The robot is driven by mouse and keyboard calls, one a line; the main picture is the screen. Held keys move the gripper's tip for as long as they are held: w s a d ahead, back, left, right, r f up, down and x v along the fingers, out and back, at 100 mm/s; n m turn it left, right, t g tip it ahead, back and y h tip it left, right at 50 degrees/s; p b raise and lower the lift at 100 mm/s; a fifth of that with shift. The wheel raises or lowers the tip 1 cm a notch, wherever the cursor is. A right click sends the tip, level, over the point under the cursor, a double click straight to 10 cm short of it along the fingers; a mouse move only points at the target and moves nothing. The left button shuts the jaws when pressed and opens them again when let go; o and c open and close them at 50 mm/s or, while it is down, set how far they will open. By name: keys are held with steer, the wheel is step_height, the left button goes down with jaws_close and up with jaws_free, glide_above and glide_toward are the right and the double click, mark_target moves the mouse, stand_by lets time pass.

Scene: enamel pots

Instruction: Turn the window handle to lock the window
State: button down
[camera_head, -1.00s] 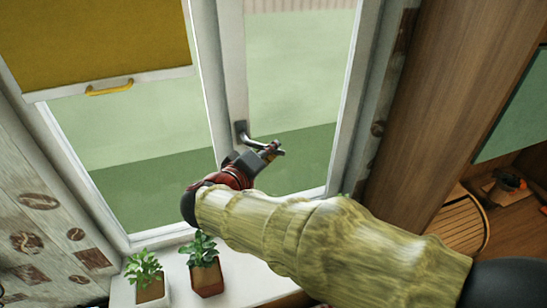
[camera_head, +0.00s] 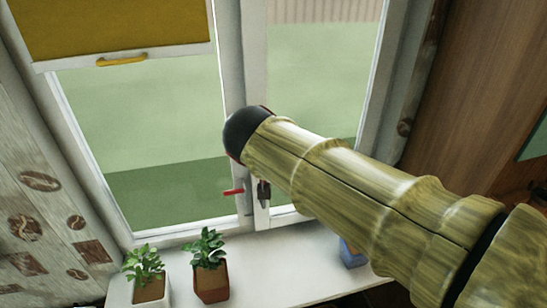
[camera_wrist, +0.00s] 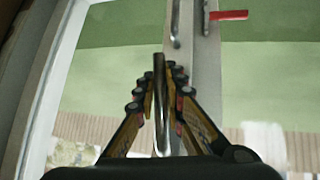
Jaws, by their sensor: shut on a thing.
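The window handle (camera_wrist: 159,66) is a narrow metal bar that runs up and down the wrist view, along the line of the window frame. My gripper (camera_wrist: 160,82) is shut on it, with a finger on each side. In the head view my wrist and forearm hide the handle's pivot and nearly all of my gripper. The white window frame (camera_head: 231,75) stands upright behind my arm. A small dark piece shows just below my wrist; I cannot tell whether it is the handle or a fingertip.
A red lever (camera_head: 233,192) sits low on the frame. Two potted plants (camera_head: 209,262) (camera_head: 147,272) stand on the sill (camera_head: 270,266) at the left, and a blue object (camera_head: 352,252) at the right. A yellow blind (camera_head: 105,25) hangs at upper left. A wooden cabinet (camera_head: 475,90) stands at right.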

steer(key=shift+s+a+f+m+y, duration=0.2)
steer(key=shift+a+m+y, duration=0.1)
steer(key=shift+a+y, duration=0.25)
steer(key=c, duration=1.8)
jaws_free()
steer(key=shift+r, duration=0.1)
steer(key=shift+c, duration=0.2)
steer(key=v, duration=1.1)
steer(key=shift+r, duration=0.5)
steer(key=shift+s, duration=0.15)
